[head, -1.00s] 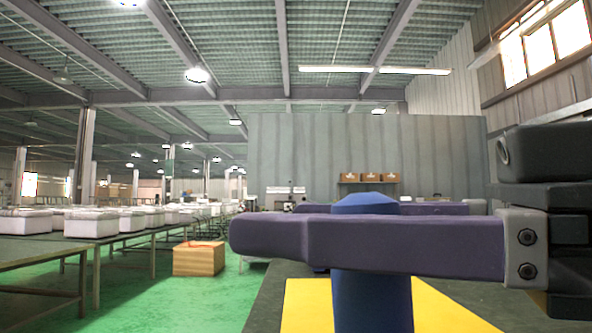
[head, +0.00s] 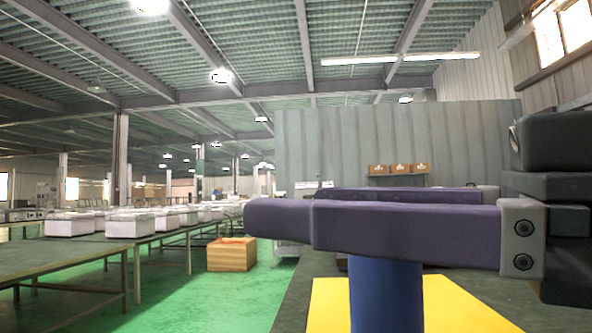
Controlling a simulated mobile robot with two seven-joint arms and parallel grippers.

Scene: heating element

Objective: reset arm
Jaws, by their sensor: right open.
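My right gripper (head: 300,204) comes in from the right, with two long purple fingers lying level across the view. The fingers are apart and no object shows in the gap between them. A blue upright post (head: 387,298) stands below and behind the near finger, which hides its top. Whether the post touches the fingers cannot be told. My left gripper is out of view.
A yellow mat (head: 333,308) lies around the post on a dark table (head: 302,290). A wooden crate (head: 231,255) sits on the green floor. Long benches with white boxes (head: 128,226) fill the left. Brown boxes (head: 399,169) stand against the back wall.

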